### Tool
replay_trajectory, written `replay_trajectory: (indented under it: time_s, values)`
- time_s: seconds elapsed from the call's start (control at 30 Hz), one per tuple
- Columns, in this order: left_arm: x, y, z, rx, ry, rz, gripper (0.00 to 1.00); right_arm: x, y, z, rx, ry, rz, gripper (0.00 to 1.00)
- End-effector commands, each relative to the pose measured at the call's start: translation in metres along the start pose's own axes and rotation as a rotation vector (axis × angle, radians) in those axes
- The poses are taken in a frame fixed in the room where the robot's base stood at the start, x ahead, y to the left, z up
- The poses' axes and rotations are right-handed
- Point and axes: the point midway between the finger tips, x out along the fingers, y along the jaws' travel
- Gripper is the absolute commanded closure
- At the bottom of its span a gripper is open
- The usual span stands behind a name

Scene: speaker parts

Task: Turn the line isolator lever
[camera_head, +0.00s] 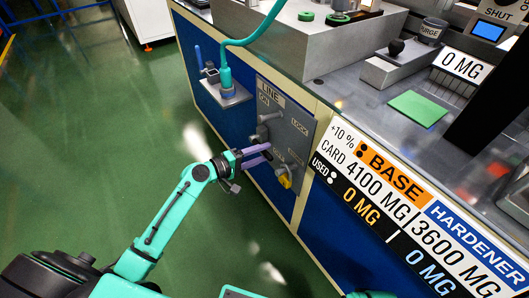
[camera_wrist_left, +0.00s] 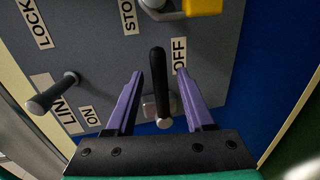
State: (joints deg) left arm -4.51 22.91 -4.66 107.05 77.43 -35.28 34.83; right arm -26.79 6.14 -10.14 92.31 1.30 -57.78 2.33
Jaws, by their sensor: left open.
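The grey line panel (camera_head: 294,112) is on the blue cabinet side, with LINE, ON and LOCK labels. My left gripper (camera_head: 268,154) is open in front of it. In the left wrist view a dark lever handle (camera_wrist_left: 158,75) lies between the two purple fingers (camera_wrist_left: 160,88), beside the OFF label. There is a gap on each side; I see no finger touching it. A second grey lever (camera_wrist_left: 52,95) sticks out to the left by LINE and ON. The head view shows a grey knob (camera_head: 261,134) above the gripper. The dark handle's base is partly hidden. My right gripper is out of view.
A yellow padlock (camera_head: 285,182) hangs low on the panel, and also shows at the top of the left wrist view (camera_wrist_left: 203,6). A teal hose (camera_head: 226,72) enters a fitting left of the panel. The green floor (camera_head: 110,130) is clear to the left.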

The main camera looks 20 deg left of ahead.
Motion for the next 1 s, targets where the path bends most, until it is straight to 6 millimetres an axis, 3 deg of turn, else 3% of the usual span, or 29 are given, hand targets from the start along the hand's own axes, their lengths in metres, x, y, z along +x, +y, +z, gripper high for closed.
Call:
replay_trajectory:
  time_s: [0.1,0.37,0.5,1.0]
  values:
    - [0.0122,-0.0001,0.0003,0.001,-0.001,0.000,0.47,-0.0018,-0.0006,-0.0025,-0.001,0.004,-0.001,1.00]
    - [0.0143,-0.0004,0.0006,0.001,-0.001,-0.001,0.47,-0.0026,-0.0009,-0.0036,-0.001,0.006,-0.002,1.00]
    - [0.0141,-0.0004,0.0006,0.001,-0.001,-0.001,1.00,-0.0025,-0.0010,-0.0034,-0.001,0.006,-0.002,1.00]
    - [0.0137,-0.0009,0.0005,0.001,-0.001,-0.002,1.00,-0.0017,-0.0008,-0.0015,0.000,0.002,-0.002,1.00]
